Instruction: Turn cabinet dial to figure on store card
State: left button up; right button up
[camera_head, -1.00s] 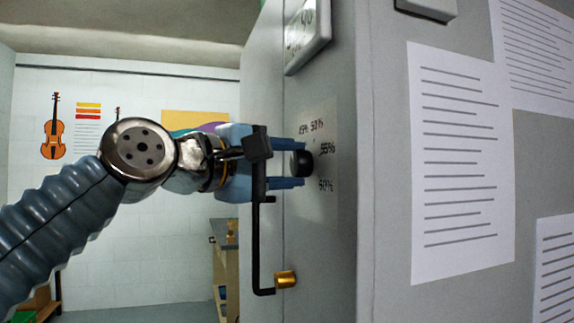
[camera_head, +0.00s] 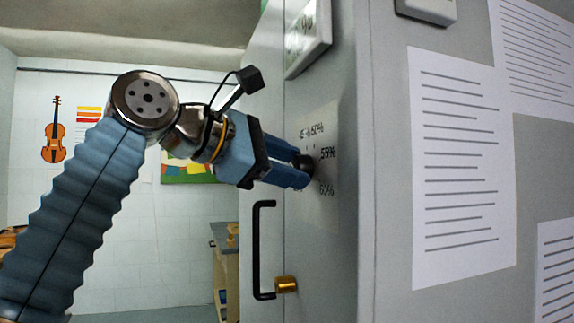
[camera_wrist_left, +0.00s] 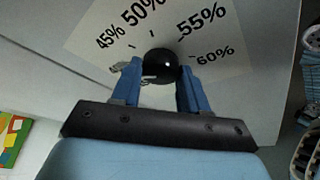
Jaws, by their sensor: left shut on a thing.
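The black cabinet dial (camera_head: 305,163) sits on a pale scale plate (camera_head: 318,205) on the side of the grey cabinet. The wrist view shows the dial (camera_wrist_left: 160,66) between my left gripper's blue fingers, with marks 45%, 50%, 55% and 60% around it. My left gripper (camera_head: 298,172) is shut on the dial and tilted. The dial's pointer cannot be made out. A display box (camera_head: 308,38) is mounted above the dial, its figures too slanted to read. I cannot tell which paper is the store card. My right gripper is not in view.
A black bar handle (camera_head: 257,250) and a brass lock (camera_head: 286,284) are on the cabinet below the dial. Sheets of lined paper (camera_head: 460,165) hang on the panel at right. A violin (camera_head: 54,130) hangs on the far wall.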

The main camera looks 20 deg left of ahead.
pick_arm(q)
jog(key=shift+f+n, duration=0.1)
jog(key=shift+n, duration=0.2)
dwell(0.6)
jog(key=o, duration=1.1)
jog(key=shift+c, duration=0.2)
